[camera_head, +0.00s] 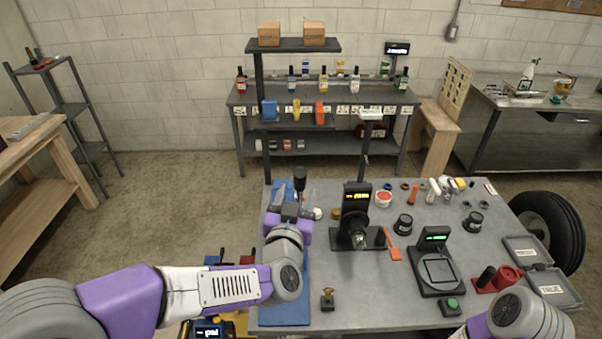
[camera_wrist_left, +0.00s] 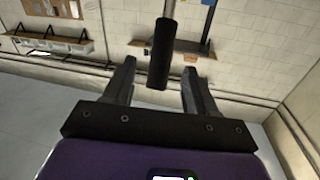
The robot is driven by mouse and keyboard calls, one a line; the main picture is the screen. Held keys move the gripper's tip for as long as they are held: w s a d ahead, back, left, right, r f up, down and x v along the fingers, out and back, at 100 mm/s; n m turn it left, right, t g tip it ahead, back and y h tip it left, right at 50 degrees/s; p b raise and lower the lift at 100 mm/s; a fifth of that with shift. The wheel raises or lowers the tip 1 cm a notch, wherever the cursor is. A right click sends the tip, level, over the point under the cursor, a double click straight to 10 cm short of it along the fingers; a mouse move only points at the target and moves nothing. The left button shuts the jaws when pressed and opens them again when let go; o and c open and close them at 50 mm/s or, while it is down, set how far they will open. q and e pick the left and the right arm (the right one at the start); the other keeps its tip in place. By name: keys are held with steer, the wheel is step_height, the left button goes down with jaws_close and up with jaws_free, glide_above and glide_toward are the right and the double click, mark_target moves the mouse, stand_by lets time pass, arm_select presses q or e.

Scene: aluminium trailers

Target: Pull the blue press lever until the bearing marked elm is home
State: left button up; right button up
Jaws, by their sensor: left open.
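The blue press (camera_head: 285,311) stands at the left end of the grey workbench, mostly hidden behind my left arm. Its lever has a black grip (camera_head: 299,172) that rises just beyond my left gripper (camera_head: 297,193). In the left wrist view the black grip (camera_wrist_left: 161,54) on its metal rod shows between the two fingers of my left gripper (camera_wrist_left: 158,75), with a gap on both sides. The left gripper is open and empty. I cannot see a bearing marked elm; the press's seat is hidden. My right gripper is out of view; only part of that arm shows at bottom right.
A scale-like device (camera_head: 437,272), a red fixture (camera_head: 506,277) and grey trays (camera_head: 527,250) lie farther right. A small brass-topped piece (camera_head: 328,298) stands near the front edge. Small parts line the bench's back.

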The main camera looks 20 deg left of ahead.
arm_select(q)
steer(key=shift+w+a+r, duration=0.1)
steer(key=shift+w+r, duration=0.15)
steer(key=shift+r, duration=0.1)
steer(key=w, duration=0.4)
steer(key=w+p, duration=0.1)
steer(key=w, duration=0.2)
steer(key=shift+a+f, duration=0.1)
steer(key=shift+a, duration=0.25)
steer(key=shift+c, duration=0.2)
jaws_close()
